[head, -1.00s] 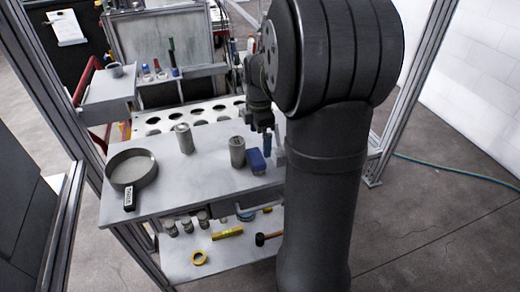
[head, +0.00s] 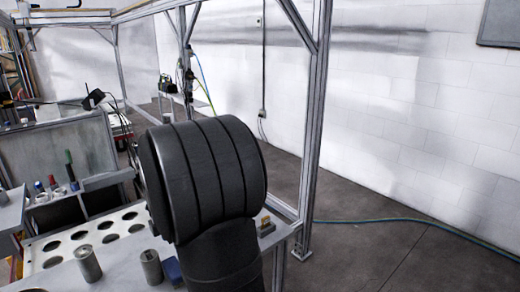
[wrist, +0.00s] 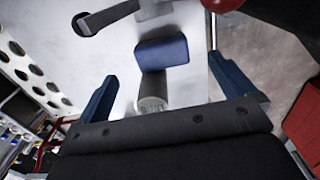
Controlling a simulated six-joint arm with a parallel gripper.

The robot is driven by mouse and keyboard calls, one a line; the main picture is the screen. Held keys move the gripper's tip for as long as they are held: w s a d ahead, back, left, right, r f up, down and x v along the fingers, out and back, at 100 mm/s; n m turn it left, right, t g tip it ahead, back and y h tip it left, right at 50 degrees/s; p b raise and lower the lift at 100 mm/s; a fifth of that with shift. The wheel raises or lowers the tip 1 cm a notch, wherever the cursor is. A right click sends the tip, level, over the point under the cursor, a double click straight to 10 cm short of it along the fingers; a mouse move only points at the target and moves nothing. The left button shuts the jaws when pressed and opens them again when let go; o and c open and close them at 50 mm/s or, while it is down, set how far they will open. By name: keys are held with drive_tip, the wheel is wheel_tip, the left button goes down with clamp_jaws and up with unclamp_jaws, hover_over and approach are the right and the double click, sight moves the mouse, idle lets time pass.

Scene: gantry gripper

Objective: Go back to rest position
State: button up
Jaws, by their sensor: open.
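My gripper (wrist: 168,92) shows in the wrist view with its two blue fingers wide apart and nothing gripped between them. Beyond the fingers, a grey metal can (wrist: 152,90) and a blue box (wrist: 162,52) are on the pale tabletop. In the head view my dark arm fills the middle and hides the gripper. The can beside the blue box (head: 172,270) shows there too (head: 151,267), left of my arm, and a second can (head: 88,263) stands further left.
A white rack with round holes (head: 75,246) lies behind the cans. A metal frame post (head: 312,130) stands to the right. A blue-green hose (head: 400,220) runs over the floor there. A red object (wrist: 302,120) is at the right of the wrist view.

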wheel_tip(320, 180, down, 9)
drive_tip(key=shift+r, duration=0.85)
drive_tip(key=shift+a+r, duration=0.5)
drive_tip(key=shift+r, duration=8.05)
drive_tip(key=shift+a+f, duration=0.5)
drive_tip(key=shift+f, duration=0.85)
drive_tip(key=shift+a+f, duration=0.5)
drive_tip(key=shift+f, duration=0.9)
drive_tip(key=shift+a+f, duration=0.5)
drive_tip(key=shift+f, duration=0.85)
